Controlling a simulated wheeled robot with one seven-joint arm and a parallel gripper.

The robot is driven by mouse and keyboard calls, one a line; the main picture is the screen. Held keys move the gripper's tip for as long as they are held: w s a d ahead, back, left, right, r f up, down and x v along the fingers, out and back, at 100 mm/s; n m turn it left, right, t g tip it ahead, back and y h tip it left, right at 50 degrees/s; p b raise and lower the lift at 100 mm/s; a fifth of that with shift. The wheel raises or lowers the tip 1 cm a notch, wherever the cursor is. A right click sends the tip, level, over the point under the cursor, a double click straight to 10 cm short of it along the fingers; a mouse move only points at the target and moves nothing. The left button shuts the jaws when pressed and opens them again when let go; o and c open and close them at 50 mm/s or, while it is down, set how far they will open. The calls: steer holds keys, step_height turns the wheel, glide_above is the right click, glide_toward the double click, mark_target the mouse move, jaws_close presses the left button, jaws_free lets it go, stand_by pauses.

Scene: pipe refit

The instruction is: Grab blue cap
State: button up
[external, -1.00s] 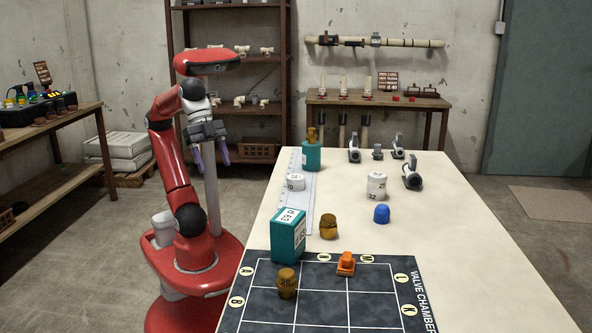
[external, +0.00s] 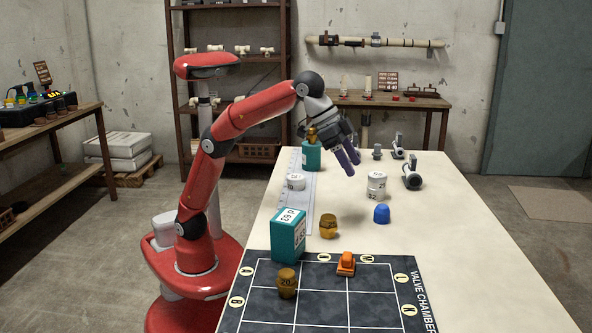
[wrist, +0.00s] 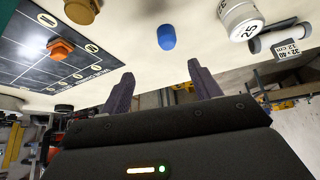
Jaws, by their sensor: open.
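The blue cap (external: 381,214) stands on the pale table to the right of the middle, in front of the white fittings. It also shows in the wrist view (wrist: 166,37), beyond my fingertips and apart from them. My gripper (external: 350,160) is open and empty above the table, behind and to the left of the blue cap. In the wrist view my two fingers (wrist: 160,78) are spread with nothing between them.
A stack of white fittings (external: 376,186) stands just behind the cap. A brass fitting (external: 328,226) is to its left, with a teal box (external: 288,235) farther left. An orange piece (external: 346,264) sits on the dark grid mat (external: 322,308). The table right of the cap is clear.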

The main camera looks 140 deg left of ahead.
mark_target(379, 207)
steer(key=shift+s+a+f+x, duration=0.1)
steer(key=shift+s+x, duration=0.1)
steer(key=shift+x, duration=1.05)
steer(key=shift+s+a+f+x, duration=0.1)
steer(key=shift+s+x, duration=0.05)
steer(key=shift+x, duration=1.1)
steer(key=shift+s+f+x, duration=0.1)
steer(key=shift+s+x, duration=0.1)
steer(key=shift+x, duration=1.95)
steer(key=w+f, duration=0.1)
steer(key=w+a+f, duration=0.2)
steer(key=f, duration=0.1)
steer(key=shift+w+a, duration=0.1)
steer(key=shift+a, duration=0.15)
steer(key=c, duration=1.1)
